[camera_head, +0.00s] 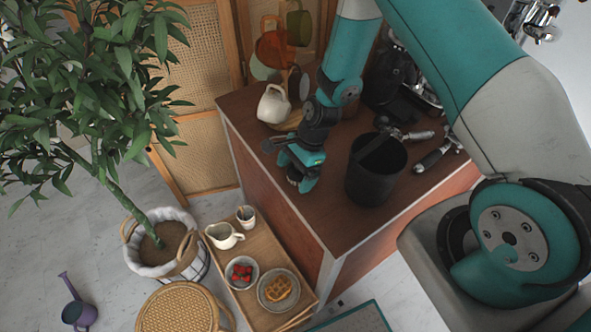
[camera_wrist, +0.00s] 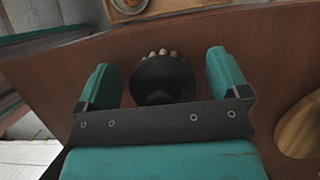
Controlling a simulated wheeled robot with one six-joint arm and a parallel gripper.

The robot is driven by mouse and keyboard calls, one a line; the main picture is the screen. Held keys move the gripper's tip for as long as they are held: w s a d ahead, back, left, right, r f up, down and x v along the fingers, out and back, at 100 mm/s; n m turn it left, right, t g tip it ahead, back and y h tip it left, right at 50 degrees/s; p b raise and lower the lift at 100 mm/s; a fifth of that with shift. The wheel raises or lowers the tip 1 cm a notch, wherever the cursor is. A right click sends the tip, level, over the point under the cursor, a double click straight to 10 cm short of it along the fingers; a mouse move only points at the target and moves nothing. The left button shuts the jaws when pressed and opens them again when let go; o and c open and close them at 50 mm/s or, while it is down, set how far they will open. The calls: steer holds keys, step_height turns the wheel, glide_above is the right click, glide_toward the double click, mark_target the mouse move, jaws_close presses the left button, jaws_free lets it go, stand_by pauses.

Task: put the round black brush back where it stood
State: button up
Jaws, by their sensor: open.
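The round black brush (camera_wrist: 160,82) is between the two teal fingers of my gripper (camera_wrist: 166,70) in the wrist view, with pale bristle tips showing at its far side. There is a gap between the brush and each finger, so the gripper is open around it. The brush appears to be at the brown counter top (camera_wrist: 262,45); whether it touches it is hard to tell. In the head view my gripper (camera_head: 300,168) is low over the counter's left part, near its front-left edge, and the brush is mostly hidden by the fingers there.
A black bin (camera_head: 372,178) stands right of my gripper, with portafilters (camera_head: 436,156) beyond. A cream pitcher (camera_head: 273,104) and a mug stand are behind, by a round wooden board (camera_wrist: 300,128). A low tray table (camera_head: 251,262) with dishes stands below the counter's left edge.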

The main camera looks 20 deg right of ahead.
steer(key=s+b+v, duration=0.1)
steer(key=b+v, duration=0.2)
steer(key=v, duration=0.9)
steer(key=s+a+r+n, duration=0.3)
steer(key=r+n, duration=0.2)
steer(key=r, duration=0.2)
steer(key=s+a+r+n, duration=0.3)
steer(key=s+r+n, duration=0.1)
steer(key=r+n, duration=0.2)
steer(key=s+a+r+n, duration=0.2)
steer(key=s+r+n, duration=0.5)
steer(key=s+n, duration=0.5)
steer(key=shift+s+a+r+t, duration=0.2)
steer(key=shift+s+t, duration=0.15)
steer(key=shift+t, duration=0.05)
steer(key=shift+f+b, duration=1.1)
steer(key=shift+b, duration=0.15)
